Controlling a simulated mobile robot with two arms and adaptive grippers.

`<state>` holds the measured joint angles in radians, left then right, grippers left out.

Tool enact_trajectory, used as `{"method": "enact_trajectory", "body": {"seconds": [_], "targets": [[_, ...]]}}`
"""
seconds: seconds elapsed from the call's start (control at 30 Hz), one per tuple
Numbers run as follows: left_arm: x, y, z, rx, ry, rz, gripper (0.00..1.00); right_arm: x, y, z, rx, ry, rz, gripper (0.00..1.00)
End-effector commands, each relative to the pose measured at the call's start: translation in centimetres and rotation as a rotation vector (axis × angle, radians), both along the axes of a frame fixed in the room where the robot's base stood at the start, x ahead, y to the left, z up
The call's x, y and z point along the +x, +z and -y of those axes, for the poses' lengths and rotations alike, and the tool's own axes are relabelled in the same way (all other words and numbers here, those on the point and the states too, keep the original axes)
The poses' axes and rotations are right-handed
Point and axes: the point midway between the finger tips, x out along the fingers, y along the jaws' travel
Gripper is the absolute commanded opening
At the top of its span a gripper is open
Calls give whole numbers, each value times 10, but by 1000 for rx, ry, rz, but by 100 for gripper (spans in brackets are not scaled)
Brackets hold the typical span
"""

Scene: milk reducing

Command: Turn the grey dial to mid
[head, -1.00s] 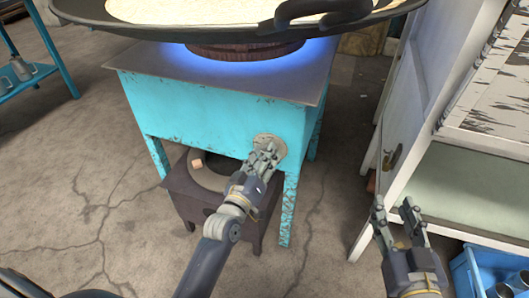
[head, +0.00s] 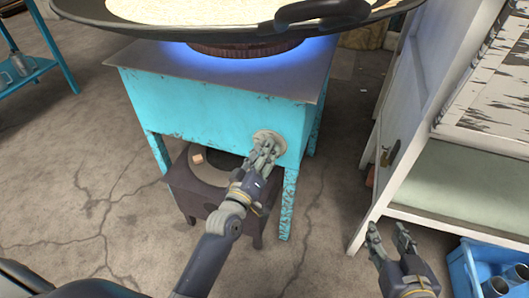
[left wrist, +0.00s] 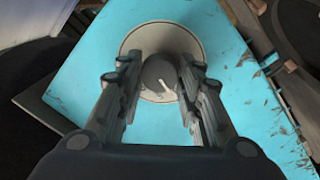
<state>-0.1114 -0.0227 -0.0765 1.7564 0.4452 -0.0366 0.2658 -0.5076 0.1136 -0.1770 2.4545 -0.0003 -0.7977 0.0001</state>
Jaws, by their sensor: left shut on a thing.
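The grey dial (left wrist: 160,74) sits on a round pale plate (left wrist: 160,36) on the front of the turquoise stove (head: 215,108). In the left wrist view, a white mark on the dial points down and slightly right. My left gripper (head: 264,148) is at the dial, with one finger on each side, and is shut on it. In the head view, the fingers hide most of the dial and part of the plate (head: 270,136). My right gripper (head: 389,232) is open and empty at the lower right, away from the stove.
A wide black pan (head: 100,18) of pale liquid stands over a blue-lit burner (head: 245,48) on the stove. A dark low stand (head: 195,190) is below. A white cabinet (head: 412,110) and blue crate (head: 461,272) are at the right.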

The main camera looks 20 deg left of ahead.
Motion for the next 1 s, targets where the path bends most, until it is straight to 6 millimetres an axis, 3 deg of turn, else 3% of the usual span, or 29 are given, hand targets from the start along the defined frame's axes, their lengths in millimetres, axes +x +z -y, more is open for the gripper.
{"method": "enact_trajectory", "body": {"seconds": [0.03,0.1,0.13,0.57,1.0], "targets": [[1,3,-2,1,4,6,36,0,0,0,0,0,0,40],[1,2,-2,1,3,5,51,0,0,0,0,0,0,40],[1,2,-2,1,3,5,55,0,0,0,0,0,0,40],[-7,-1,-1,1,1,0,55,0,1,0,1,0,3,40],[-85,-4,-8,2,2,-1,55,0,1,0,0,0,2,40]]}}
